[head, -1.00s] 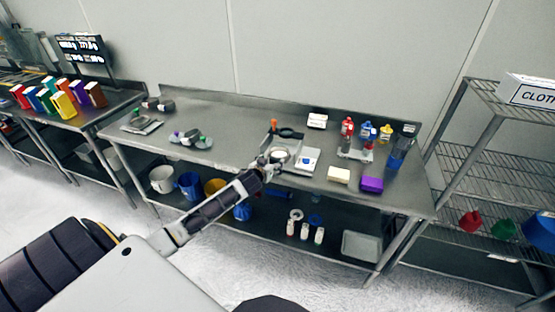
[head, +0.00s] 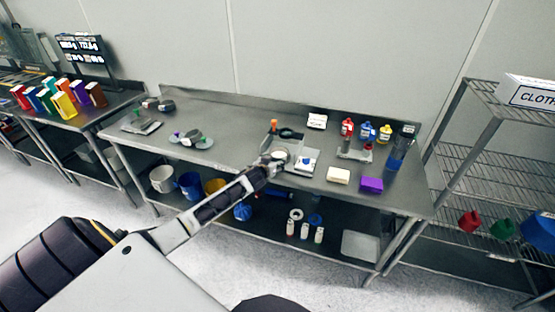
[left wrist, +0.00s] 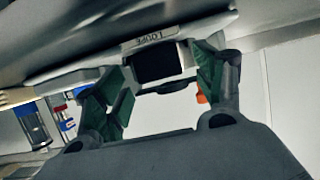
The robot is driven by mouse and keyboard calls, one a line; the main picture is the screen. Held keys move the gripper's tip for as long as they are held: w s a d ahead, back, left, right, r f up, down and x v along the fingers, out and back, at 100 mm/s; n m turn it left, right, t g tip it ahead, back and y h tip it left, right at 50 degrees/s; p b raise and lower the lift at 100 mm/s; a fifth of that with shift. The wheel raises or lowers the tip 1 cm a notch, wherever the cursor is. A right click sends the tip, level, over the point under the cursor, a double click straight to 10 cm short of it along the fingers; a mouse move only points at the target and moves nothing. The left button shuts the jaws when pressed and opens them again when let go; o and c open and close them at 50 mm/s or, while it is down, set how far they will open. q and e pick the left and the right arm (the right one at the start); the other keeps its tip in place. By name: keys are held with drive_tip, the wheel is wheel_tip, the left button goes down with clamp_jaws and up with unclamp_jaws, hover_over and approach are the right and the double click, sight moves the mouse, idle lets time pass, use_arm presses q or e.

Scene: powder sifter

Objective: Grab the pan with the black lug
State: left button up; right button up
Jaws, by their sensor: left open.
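My left gripper (head: 271,160) reaches over the front of the middle steel table (head: 235,130). It is open, and in the left wrist view its green-padded fingers (left wrist: 160,80) stand apart with nothing clearly held. A pale round dish (head: 281,154) shows right at the fingertips in the head view; I cannot tell whether it is the pan, or whether it is touched. A black lug cannot be made out on it. My right gripper is not in view.
A cream block (head: 339,175) and a purple block (head: 372,185) lie to the right. Bare tabletop (head: 230,150) lies to the left.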

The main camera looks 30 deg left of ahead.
use_arm(q)
drive_tip(key=shift+w+f, duration=0.15)
drive_tip(key=shift+w, duration=0.2)
idle(0.3)
drive_tip(key=c, duration=1.2)
drive_tip(key=shift+o, duration=0.2)
wheel_tip(320, 180, up, 10)
idle(0.3)
